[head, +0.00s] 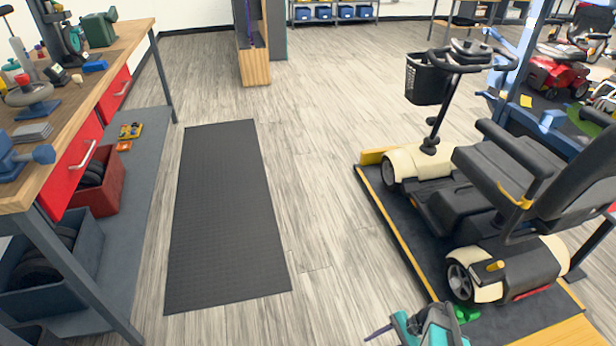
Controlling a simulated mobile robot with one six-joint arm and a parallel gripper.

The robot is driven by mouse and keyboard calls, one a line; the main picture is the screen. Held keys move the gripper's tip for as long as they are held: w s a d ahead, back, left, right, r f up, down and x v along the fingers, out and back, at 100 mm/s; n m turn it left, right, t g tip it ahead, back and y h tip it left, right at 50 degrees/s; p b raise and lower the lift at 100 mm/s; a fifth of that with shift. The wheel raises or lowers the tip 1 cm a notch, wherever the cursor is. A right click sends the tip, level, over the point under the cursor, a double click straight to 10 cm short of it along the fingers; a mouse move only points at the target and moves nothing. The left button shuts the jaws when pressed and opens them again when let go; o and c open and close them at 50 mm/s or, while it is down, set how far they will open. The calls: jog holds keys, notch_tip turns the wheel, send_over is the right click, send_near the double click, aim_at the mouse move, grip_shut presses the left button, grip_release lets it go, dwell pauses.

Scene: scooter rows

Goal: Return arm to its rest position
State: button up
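A teal and grey part that looks like the end of my arm, with my gripper (430,328), shows at the bottom edge, right of centre. A thin purple piece sticks out to its left and a bright green piece shows at its right. The rest of the arm is cut off by the frame. The gripper is beside the front corner of the scooter platform (398,240). I cannot make out its fingers well enough to tell if they are open, or if anything is held. A cream and black mobility scooter (440,185) stands on the platform.
A workbench (130,40) with tools and red drawers runs along the left, with bins on its lower shelf. A dark mat (222,215) lies on the floor. Clear floor (320,200) lies between mat and platform. A blue frame (515,70) and a red scooter (558,72) stand at right.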

jog(key=s+a+r+n+g+h+p, duration=0.2)
jog(key=s+a+r+n+h+p, duration=0.1)
jog(key=r, duration=0.5)
jog(key=s+a+r+n+g+h+p, duration=0.1)
jog(key=s+a+r+n+h+p, duration=0.2)
jog(key=s+r+n+h+p, duration=0.3)
jog(key=s+r+n+p, duration=0.2)
jog(key=s+n, duration=0.2)
jog(key=shift+s+a+r+g+p, duration=0.2)
jog(key=shift+a+g+p, duration=0.1)
jog(key=shift+a+g, duration=0.1)
jog(key=c, duration=0.3)
jog(key=shift+d, duration=0.1)
